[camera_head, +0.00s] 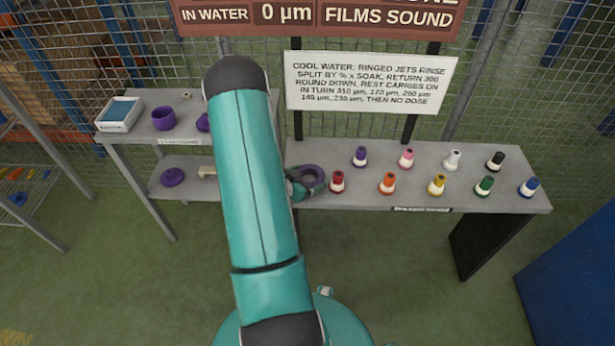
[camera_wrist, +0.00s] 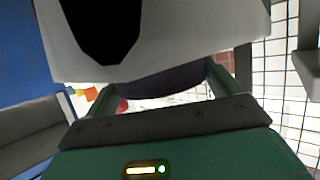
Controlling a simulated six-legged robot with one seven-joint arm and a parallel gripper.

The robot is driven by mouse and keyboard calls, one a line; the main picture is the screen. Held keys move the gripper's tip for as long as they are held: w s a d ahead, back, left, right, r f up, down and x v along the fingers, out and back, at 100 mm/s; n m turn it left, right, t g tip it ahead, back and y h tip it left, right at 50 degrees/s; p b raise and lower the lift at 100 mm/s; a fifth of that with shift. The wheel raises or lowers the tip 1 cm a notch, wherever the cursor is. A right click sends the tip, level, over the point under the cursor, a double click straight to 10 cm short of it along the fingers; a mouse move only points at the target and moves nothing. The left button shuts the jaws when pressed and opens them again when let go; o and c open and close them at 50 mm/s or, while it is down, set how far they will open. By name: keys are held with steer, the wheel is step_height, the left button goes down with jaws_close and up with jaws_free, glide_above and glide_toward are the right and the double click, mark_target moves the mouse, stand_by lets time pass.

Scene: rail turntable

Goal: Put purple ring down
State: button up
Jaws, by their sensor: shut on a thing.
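The purple ring (camera_head: 313,176) is a dark purple band with an open middle, seen in the head view just right of my arm. My gripper (camera_head: 299,187) is shut on its left side and holds it at the left end of the right-hand bench, left of the red nozzle piece. I cannot tell whether the ring touches the bench top. In the wrist view a dark purple curved part of the ring (camera_wrist: 160,84) shows between the two green fingers. My arm hides part of the benches in the head view.
The right bench (camera_head: 470,198) carries several coloured nozzle pieces, including a red one (camera_head: 337,182) close to the ring and a purple one (camera_head: 360,157). The left bench (camera_head: 135,148) holds a blue-topped tray (camera_head: 120,113) and a purple pot (camera_head: 163,118). A purple disc (camera_head: 173,177) lies on its lower shelf. A sign (camera_head: 370,83) hangs behind.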

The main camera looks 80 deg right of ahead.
steer(key=o, duration=1)
steer(key=shift+f, duration=0.15)
steer(key=shift+c, duration=0.2)
steer(key=shift+w+a+r, duration=0.2)
steer(key=shift+a+r, duration=0.05)
steer(key=shift+r, duration=0.05)
steer(key=v, duration=1.1)
steer(key=shift+w+a+r, duration=0.1)
steer(key=shift+r, duration=0.05)
